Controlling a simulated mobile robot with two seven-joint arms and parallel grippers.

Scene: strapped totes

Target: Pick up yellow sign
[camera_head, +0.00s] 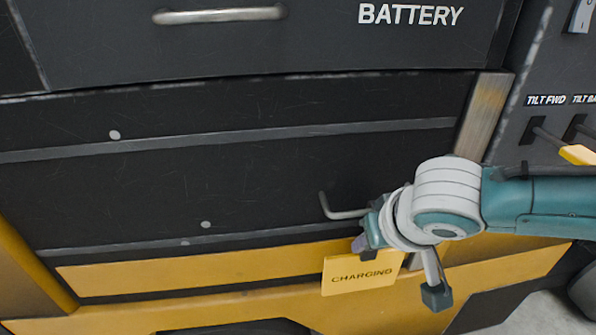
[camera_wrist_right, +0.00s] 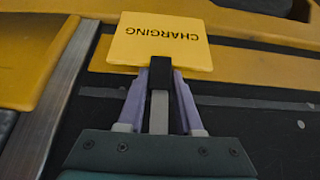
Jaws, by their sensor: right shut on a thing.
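The yellow sign (camera_head: 362,273) reads "CHARGING" and hangs at the right of the black front panel, in front of the yellow band. It also shows in the right wrist view (camera_wrist_right: 160,45), upside down, with a dark tab or strap at its edge. My right gripper (camera_head: 362,245) is at the top edge of the sign. In the right wrist view its purple fingers (camera_wrist_right: 160,75) are closed on the dark tab of the sign. A bent metal hook (camera_head: 342,208) sticks out just above and left of the gripper. My left gripper is not in view.
A drawer labelled BATTERY (camera_head: 410,15) with a metal handle (camera_head: 220,15) is above. Tilt levers (camera_head: 578,154) stand at the right edge, near my right arm. A metal post (camera_head: 485,115) stands beside the panel. The space left of the sign is clear.

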